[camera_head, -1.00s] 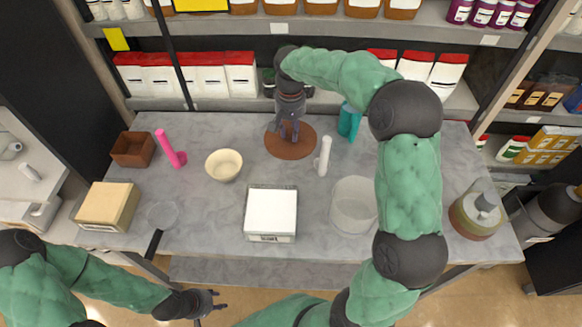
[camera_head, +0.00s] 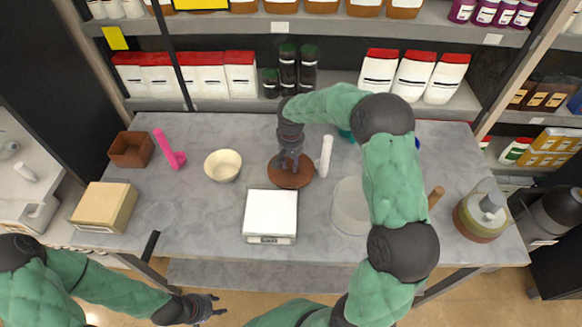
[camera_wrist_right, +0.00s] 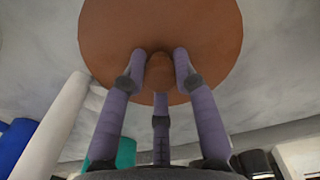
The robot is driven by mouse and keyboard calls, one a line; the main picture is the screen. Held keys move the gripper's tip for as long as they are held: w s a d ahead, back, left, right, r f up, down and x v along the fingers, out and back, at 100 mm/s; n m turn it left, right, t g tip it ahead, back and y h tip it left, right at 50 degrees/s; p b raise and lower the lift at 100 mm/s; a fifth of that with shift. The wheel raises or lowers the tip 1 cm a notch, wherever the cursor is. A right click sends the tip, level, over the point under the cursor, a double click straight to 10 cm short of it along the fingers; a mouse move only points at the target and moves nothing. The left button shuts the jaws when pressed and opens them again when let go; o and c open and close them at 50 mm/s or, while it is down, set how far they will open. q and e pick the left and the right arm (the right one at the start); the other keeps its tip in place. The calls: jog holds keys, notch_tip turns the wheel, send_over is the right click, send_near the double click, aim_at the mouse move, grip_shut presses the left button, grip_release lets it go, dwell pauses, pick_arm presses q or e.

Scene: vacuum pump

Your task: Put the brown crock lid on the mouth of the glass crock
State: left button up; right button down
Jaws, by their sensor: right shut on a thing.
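The brown crock lid (camera_head: 291,176) is a round disc with a knob, near the middle of the table. My right gripper (camera_head: 290,163) is shut on its knob from above. In the right wrist view the three fingers close around the knob (camera_wrist_right: 160,72), and the lid's brown disc (camera_wrist_right: 160,25) spreads beyond them. I cannot tell how high the lid is above the table. The clear glass crock (camera_head: 347,207) stands to the lid's lower right, partly hidden by my right arm. My left gripper (camera_head: 208,308) is open and empty, in front of the table.
A white upright cylinder (camera_head: 326,156) stands close to the lid's right. A white-topped scale (camera_head: 270,211) lies below the lid, and a cream bowl (camera_head: 223,165) is to the left. A teal object (camera_head: 346,135) is mostly hidden behind my right arm.

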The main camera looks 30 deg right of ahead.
jog(key=shift+f, duration=1)
jog(key=shift+f, duration=0.15)
jog(key=c, duration=1)
grip_release()
jog(key=shift+o, duration=0.2)
